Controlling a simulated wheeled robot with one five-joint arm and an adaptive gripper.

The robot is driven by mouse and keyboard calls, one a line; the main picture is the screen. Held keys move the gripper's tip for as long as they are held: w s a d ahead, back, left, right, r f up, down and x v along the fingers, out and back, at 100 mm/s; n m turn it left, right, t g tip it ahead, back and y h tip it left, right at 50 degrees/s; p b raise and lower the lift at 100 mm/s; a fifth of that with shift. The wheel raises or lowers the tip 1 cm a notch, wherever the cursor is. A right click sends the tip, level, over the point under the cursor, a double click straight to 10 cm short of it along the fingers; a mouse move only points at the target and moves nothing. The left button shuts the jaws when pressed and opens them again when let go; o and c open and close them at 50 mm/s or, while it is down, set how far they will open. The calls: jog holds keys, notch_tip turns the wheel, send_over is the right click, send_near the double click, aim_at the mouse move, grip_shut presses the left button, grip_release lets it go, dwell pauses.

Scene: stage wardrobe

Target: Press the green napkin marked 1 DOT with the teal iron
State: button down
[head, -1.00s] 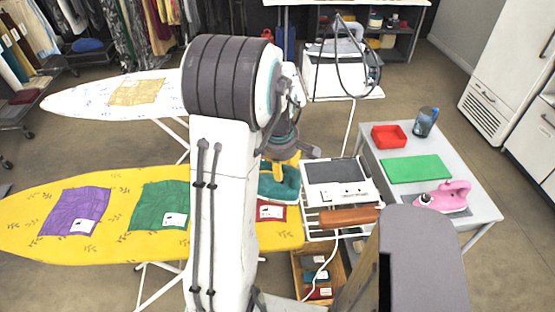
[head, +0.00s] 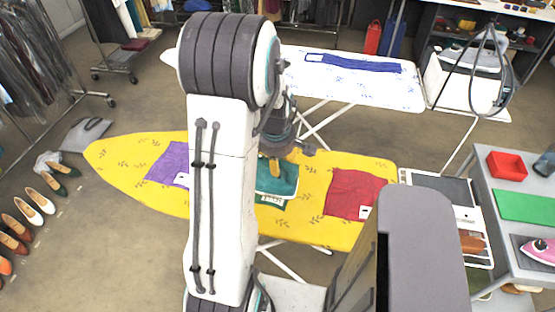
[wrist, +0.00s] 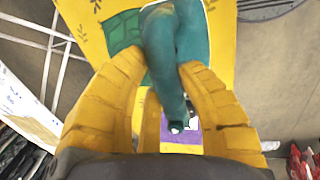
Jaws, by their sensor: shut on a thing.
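My gripper (head: 274,170) is shut on the teal iron (wrist: 178,45), with its yellow fingers (wrist: 185,80) on both sides of the iron's handle. In the head view the teal iron (head: 285,180) is over the middle of the yellow ironing board (head: 300,222). The green napkin (wrist: 121,36) shows beside the iron in the wrist view. In the head view my arm and the iron hide most or all of it, and its dot mark cannot be read. I cannot tell whether the iron touches cloth.
A purple napkin (head: 165,163) lies to the left on the yellow board and a red napkin (head: 350,192) to the right. A white board (head: 350,88) with a blue cloth stands behind.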

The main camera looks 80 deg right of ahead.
aim_at(280, 174)
jog(key=shift+d, duration=0.4)
jog(key=shift+s+d+f, duration=0.15)
jog(key=shift+s+f, duration=0.15)
jog(key=shift+f, duration=0.1)
jog(key=shift+f+b, duration=1.2)
jog(key=shift+f, duration=1.55)
jog(key=shift+w, duration=0.1)
